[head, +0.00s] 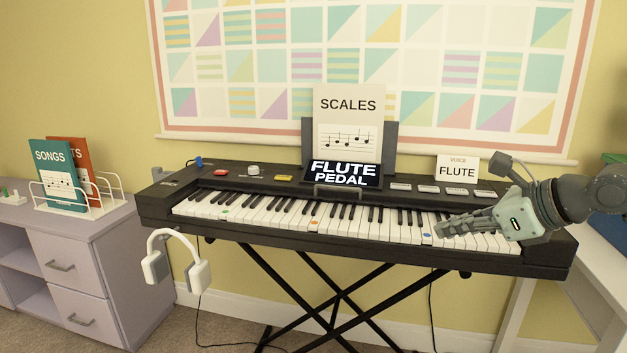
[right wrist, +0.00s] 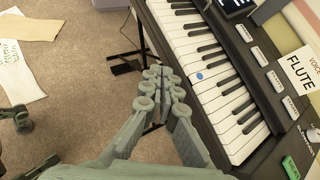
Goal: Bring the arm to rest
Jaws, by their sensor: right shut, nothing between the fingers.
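My right gripper (head: 447,229) comes in from the right in the head view. It is shut and empty, its fingertips in front of the right part of the keyboard (head: 300,219). In the right wrist view the gripper's fingers (right wrist: 163,75) are together beside the front edge of the white keys, with carpet visible beyond. I cannot tell how far the fingertips are from the keys.
The display (head: 341,174) reads "FLUTE PEDAL", below a "SCALES" sheet (head: 348,107). A "FLUTE" card (head: 457,168) stands at the back right. White headphones (head: 154,266) hang at the front left. A drawer unit (head: 90,255) stands left; a white table (head: 590,270) stands right.

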